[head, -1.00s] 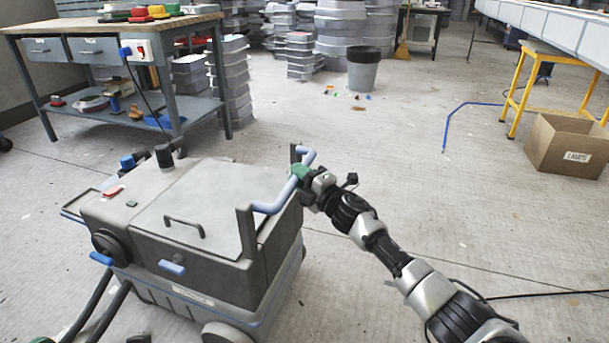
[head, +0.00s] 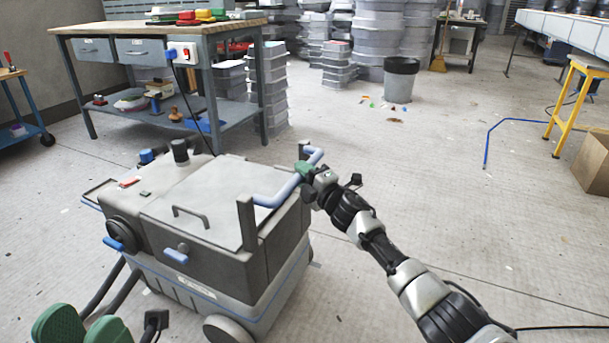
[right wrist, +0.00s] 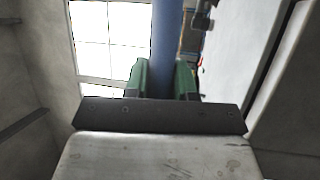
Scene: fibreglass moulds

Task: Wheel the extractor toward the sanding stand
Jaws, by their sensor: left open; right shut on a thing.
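The extractor (head: 150,252) is a grey wheeled box with hoses at its left and a blue push handle (head: 279,192) on its right side. My right gripper (head: 306,174) is shut on the blue handle near its far end. In the right wrist view, the blue bar (right wrist: 166,35) runs between the green fingers of my right gripper (right wrist: 162,80). My left gripper (head: 85,328) is open and empty at the bottom left, in front of the hoses, partly cut off by the frame. I cannot tell which piece of furniture is the sanding stand.
A workbench (head: 140,27) with coloured tools stands just behind the extractor. A blue cart (head: 22,108) is at the left edge. A grey bin (head: 399,80), a yellow stand (head: 566,115) and a cardboard box (head: 594,165) stand farther right.

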